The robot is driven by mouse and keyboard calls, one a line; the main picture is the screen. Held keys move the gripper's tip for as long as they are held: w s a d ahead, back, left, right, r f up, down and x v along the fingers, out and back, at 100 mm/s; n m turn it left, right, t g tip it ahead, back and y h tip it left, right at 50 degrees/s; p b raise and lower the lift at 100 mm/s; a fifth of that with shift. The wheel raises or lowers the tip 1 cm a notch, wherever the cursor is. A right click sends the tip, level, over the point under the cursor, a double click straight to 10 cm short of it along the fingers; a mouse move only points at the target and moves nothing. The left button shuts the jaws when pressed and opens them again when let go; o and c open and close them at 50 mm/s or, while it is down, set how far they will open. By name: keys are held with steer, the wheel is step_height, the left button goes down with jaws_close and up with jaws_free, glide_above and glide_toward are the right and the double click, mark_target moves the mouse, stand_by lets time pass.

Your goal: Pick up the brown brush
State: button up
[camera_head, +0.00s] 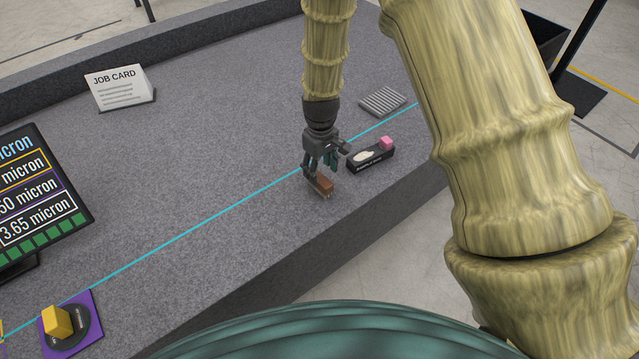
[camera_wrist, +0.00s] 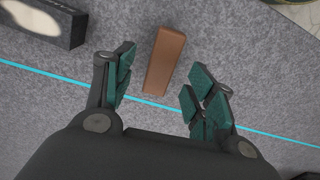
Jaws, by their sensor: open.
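The brown brush (camera_head: 322,185) lies on the grey granite bed near its front edge, just below my gripper in the head view. It looks like a small brown block, and it also shows in the wrist view (camera_wrist: 165,60), slightly tilted. My gripper (camera_head: 322,170) points down at it with fingers spread. In the wrist view my gripper's teal-padded fingers (camera_wrist: 160,90) stand apart, with the near end of the brush between and ahead of them. I see no contact in the wrist view. The fingers partly hide the brush in the head view.
A black block with a pink piece (camera_head: 372,157) lies right of the brush. A ribbed grey plate (camera_head: 382,101) lies behind. A job card (camera_head: 118,88), a screen (camera_head: 40,195) and a purple mat (camera_head: 90,318) with a yellow knob are left. The middle of the granite bed (camera_head: 200,150) is clear.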

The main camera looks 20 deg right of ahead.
mark_target(320, 178)
steer(key=shift+a+f, duration=0.1)
steer(key=shift+f, duration=2.65)
steer(key=c, duration=1.1)
